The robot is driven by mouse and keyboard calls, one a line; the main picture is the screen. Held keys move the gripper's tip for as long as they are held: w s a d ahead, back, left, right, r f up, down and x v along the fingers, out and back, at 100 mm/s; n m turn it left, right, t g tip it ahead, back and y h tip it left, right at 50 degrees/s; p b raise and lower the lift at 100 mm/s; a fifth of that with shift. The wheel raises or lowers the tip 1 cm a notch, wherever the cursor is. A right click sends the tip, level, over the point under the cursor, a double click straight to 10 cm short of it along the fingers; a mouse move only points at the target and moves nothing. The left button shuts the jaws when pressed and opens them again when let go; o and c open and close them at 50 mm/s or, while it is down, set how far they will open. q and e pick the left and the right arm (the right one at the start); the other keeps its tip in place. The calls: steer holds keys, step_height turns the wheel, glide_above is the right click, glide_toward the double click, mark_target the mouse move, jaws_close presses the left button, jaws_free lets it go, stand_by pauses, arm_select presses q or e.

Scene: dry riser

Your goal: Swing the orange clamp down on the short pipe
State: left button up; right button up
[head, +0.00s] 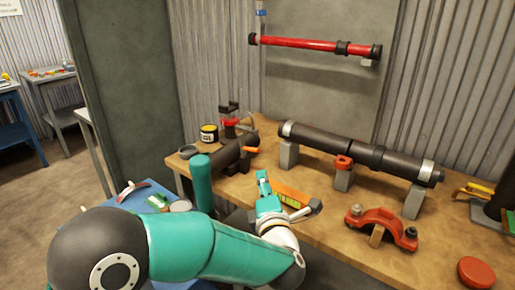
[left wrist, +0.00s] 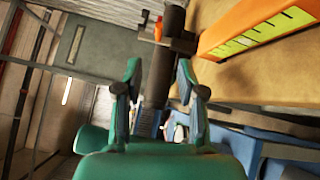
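The short pipe (head: 222,160) is a dark tube lying at the left end of the workbench. An orange clamp handle (head: 253,149) sticks out to the right near its far end. In the left wrist view the dark pipe (left wrist: 158,75) runs away from me, with an orange piece (left wrist: 158,30) and a dark block (left wrist: 180,43) at its far end. My left gripper (head: 264,182) is to the right of the pipe's near part in the head view. In the left wrist view its two teal fingers (left wrist: 158,84) are apart, with nothing visibly gripped. My right gripper does not show.
An orange level (head: 290,194) lies close to the right of my left gripper. A long dark pipe (head: 325,145) rests on grey blocks behind it. A red coupling (head: 380,222) and red cap (head: 476,271) lie at right. A yellow-black tin (head: 209,134) stands behind the short pipe.

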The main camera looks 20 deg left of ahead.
mark_target(256, 151)
arm_select(q)
steer(key=p+x, duration=0.3)
steer(key=x, duration=1.3)
steer(key=shift+a, duration=0.1)
jaws_close()
